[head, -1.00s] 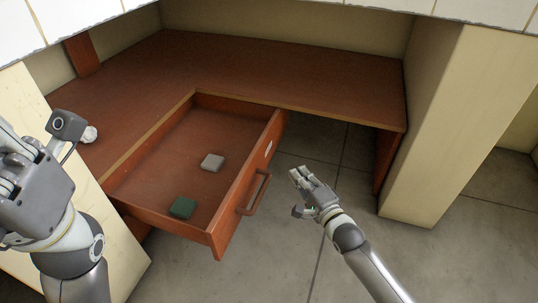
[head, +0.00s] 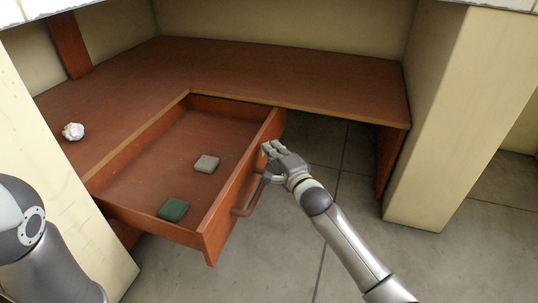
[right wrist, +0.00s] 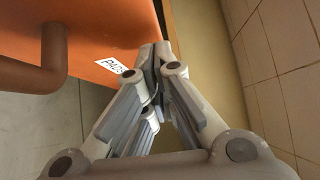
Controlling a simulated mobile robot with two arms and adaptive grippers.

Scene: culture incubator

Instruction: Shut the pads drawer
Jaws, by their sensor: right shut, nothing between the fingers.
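The pads drawer (head: 146,215) is pulled out from under the brown desk, with a grey-white pad (head: 206,163) and a dark green pad (head: 174,209) lying inside. Its front has a bar handle (head: 241,211), which also shows at the upper left of the right wrist view (right wrist: 53,45). A white "PADS" label (right wrist: 113,65) is on the front. My right gripper (head: 268,149) is shut and empty at the drawer front, beyond the handle. In the right wrist view its fingertips (right wrist: 155,50) are beside the label; I cannot tell if they touch. Only my left arm shows, its gripper out of frame.
The L-shaped desk top (head: 260,72) surrounds the drawer on two sides. A crumpled white ball (head: 73,131) lies on its left part. A cream pillar (head: 450,120) stands at the right. The tiled floor (head: 330,150) before the drawer is clear.

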